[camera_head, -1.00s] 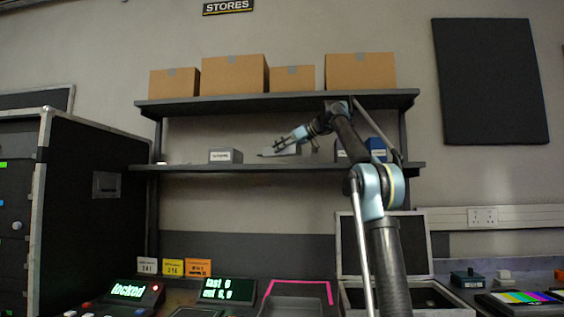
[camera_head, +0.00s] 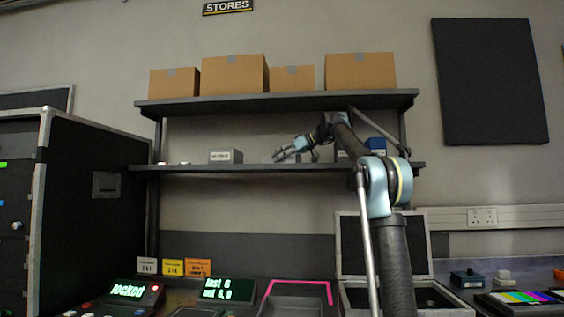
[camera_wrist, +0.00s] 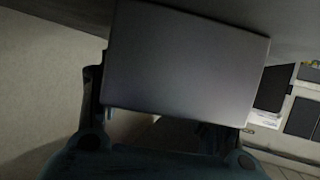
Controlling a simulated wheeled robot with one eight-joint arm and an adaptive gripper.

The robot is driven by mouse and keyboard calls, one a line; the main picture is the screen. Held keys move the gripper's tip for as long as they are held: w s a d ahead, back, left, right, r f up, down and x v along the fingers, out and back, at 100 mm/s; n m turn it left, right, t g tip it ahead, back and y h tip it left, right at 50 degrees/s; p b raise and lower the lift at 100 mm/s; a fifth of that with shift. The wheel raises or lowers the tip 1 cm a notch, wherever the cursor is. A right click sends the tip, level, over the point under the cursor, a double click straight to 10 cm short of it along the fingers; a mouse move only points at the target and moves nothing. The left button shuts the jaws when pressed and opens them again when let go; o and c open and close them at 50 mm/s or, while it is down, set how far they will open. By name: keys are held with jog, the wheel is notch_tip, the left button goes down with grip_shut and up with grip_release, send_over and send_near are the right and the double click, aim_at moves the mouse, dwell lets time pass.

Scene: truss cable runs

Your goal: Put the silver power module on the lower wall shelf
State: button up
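The silver power module (camera_wrist: 185,62) fills the upper middle of the wrist view as a plain grey slab, tilted in the picture. My gripper (camera_head: 281,154) is at the lower wall shelf (camera_head: 225,169), right of a labelled grey box. In the wrist view its fingers (camera_wrist: 155,115) are around the module, one along its left edge and the other partly hidden behind its lower right. The gripper appears shut on it. In the head view the module is small and partly hidden by the fingers, at shelf height. I cannot tell whether it touches the shelf.
On the lower shelf, the labelled grey box (camera_head: 226,156) stands left of my gripper and a blue box (camera_head: 376,147) right, partly behind my arm. The upper shelf (camera_head: 290,103) overhead holds several cardboard boxes (camera_head: 235,75).

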jog(key=shift+o, duration=1.1)
jog(key=v, duration=1.2)
jog(key=shift+r, duration=0.1)
